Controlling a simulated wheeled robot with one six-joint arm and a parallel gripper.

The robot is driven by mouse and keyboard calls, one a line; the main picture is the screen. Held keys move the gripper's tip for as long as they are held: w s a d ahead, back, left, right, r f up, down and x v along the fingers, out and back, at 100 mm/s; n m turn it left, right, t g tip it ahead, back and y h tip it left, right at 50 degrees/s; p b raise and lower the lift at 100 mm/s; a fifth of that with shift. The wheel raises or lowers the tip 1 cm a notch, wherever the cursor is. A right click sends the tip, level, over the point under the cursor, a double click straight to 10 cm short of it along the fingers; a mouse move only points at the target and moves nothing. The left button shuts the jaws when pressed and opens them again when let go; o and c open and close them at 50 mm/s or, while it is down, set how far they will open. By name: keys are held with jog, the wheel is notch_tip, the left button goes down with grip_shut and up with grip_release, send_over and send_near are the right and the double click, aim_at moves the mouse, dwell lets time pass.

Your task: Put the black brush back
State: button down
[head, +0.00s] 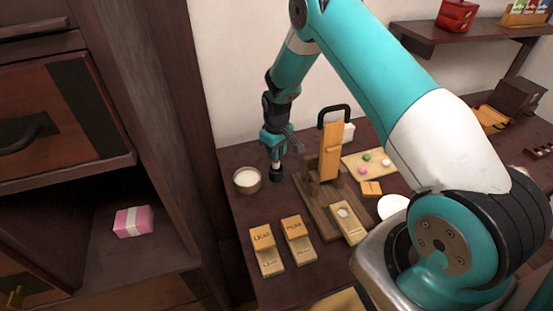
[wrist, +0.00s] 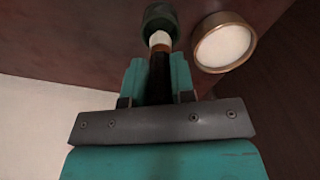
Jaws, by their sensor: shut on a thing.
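My gripper (head: 274,145) points down over the back left of the dark table. It is shut on the black brush (wrist: 160,78), whose dark shaft lies between the teal fingers in the wrist view. The brush's pale end points at a small dark round cup (wrist: 160,20). The cup also shows in the head view (head: 276,173), directly below my gripper. The pale end overlaps the cup's opening in the wrist view; I cannot tell how deep it sits. In the head view the brush is mostly hidden by my gripper.
A round bowl with white contents (head: 247,181) stands close left of the cup. A wooden stand with an orange upright piece (head: 332,150) is to the right. Labelled wooden blocks (head: 266,254) lie in front. A pink box (head: 133,221) sits in the cabinet at left.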

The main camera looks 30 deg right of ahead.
jog(key=shift+f+p, duration=0.3)
jog(key=shift+f, duration=1.75)
jog(key=shift+f, duration=0.1)
jog(key=c, duration=1)
grip_release()
jog(key=shift+o, duration=0.2)
